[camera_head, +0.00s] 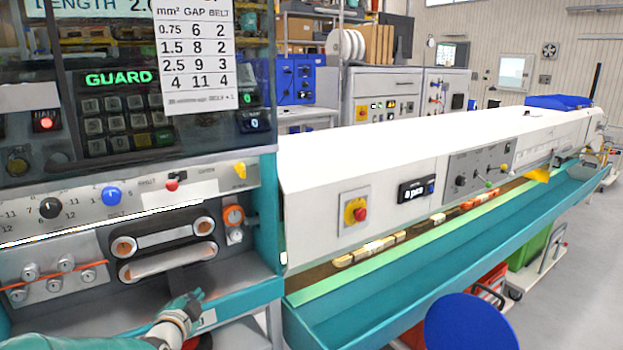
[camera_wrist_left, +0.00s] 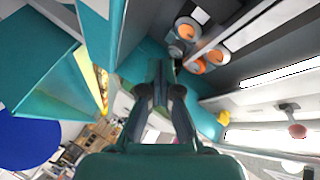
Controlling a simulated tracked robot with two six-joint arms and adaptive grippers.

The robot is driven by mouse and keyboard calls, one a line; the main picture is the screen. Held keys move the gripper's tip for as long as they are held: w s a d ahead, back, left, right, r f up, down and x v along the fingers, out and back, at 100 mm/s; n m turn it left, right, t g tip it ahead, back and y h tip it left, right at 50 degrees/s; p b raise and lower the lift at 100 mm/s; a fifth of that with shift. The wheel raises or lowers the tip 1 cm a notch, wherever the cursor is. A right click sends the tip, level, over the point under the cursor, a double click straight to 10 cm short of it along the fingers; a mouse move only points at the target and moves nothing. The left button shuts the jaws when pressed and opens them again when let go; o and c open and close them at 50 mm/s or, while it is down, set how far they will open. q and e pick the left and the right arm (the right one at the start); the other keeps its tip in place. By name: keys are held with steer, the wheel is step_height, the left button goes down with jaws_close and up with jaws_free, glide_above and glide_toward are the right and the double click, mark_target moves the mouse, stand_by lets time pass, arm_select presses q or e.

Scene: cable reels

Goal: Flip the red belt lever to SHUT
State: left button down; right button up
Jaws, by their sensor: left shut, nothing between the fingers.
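The red belt lever (camera_head: 172,186) is a small red knob on the pale panel strip above the belt unit, between a label on its left and one on its right. Its knob sits low; I cannot tell for sure which label it points to. It also shows as a red ball on a short stem at the right of the left wrist view (camera_wrist_left: 297,131). My left gripper (camera_head: 195,296) is shut and empty, low in front of the belts and well below the lever. Its closed fingers show in the wrist view (camera_wrist_left: 161,70). My right gripper is out of view.
Two belts with orange-centred rollers (camera_head: 203,226) lie between lever and gripper. A blue knob (camera_head: 112,196) is left of the lever and a yellow lever (camera_head: 240,170) right. A teal ledge (camera_head: 240,297) runs below. A long white-covered trough line (camera_head: 390,137) extends right.

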arm_select(q)
steer(key=s+d+f+n+g+h+p, duration=0.15)
steer(key=s+f, duration=0.25)
steer(key=f, duration=0.4)
steer(key=s+d+f+g, duration=0.3)
steer(key=s+f, duration=0.2)
steer(key=f, duration=0.2)
steer(key=s+d+f+n+g+h, duration=0.1)
steer(key=s+d+f+g, duration=0.2)
steer(key=f, duration=0.5)
steer(key=s+d+f+n+g, duration=0.2)
steer(key=s+n, duration=0.1)
steer(key=s, duration=0.5)
steer(key=s+d+f+n+g+h, duration=0.1)
steer(key=s+d+f+n+g, duration=0.1)
steer(key=s, duration=0.7)
steer(key=s+d+f+n+g+h, duration=0.1)
steer(key=s+d+f+n+g, duration=0.1)
steer(key=s+n, duration=0.4)
step_height(320, 180, down, 2)
steer(key=shift+s+d+f+g+p, duration=0.3)
steer(key=shift+s+d, duration=0.2)
steer(key=shift+s, duration=0.7)
